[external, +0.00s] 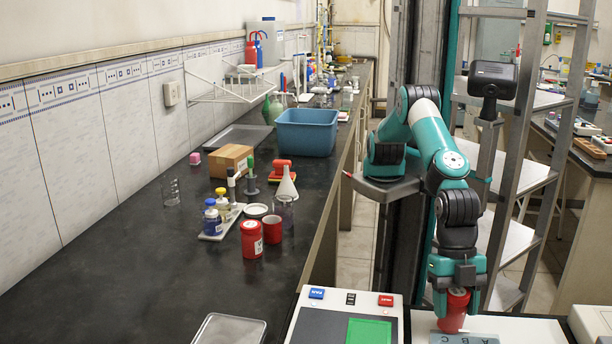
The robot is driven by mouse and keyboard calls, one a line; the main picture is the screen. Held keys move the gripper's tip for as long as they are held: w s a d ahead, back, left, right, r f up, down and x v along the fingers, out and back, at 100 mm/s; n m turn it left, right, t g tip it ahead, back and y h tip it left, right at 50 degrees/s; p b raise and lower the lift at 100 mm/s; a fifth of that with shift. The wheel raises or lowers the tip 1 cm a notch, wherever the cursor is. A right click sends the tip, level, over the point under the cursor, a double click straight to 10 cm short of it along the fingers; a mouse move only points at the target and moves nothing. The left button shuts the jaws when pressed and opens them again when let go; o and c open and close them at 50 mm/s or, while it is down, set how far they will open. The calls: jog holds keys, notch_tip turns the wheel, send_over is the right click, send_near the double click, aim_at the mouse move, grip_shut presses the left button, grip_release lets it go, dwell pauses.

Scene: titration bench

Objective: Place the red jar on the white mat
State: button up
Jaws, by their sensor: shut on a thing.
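My gripper (457,287) points down at the lower right and is shut on a red jar (454,313). The jar is upright, and its upper part is hidden between the fingers. A flat white surface that looks like the white mat (535,328) lies below and around the jar, cut off by the bottom picture edge. I cannot tell whether the jar's base touches it or is slightly above it.
A grey lettered plate (463,339) lies just in front of the jar. A panel with a green square (369,331) is to its left, a pale box (592,322) to its right. Another red jar (252,240) and a red cup (272,230) stand on the black bench (150,290).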

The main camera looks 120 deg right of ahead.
jog(key=shift+f, duration=0.35)
jog(key=shift+f, duration=0.1)
jog(key=o, duration=1)
jog(key=shift+r, duration=0.2)
jog(key=v, duration=1.1)
jog(key=shift+s+d+r, duration=0.1)
jog(key=shift+d+r, duration=0.05)
jog(key=shift+r, duration=0.2)
jog(key=shift+d, duration=0.1)
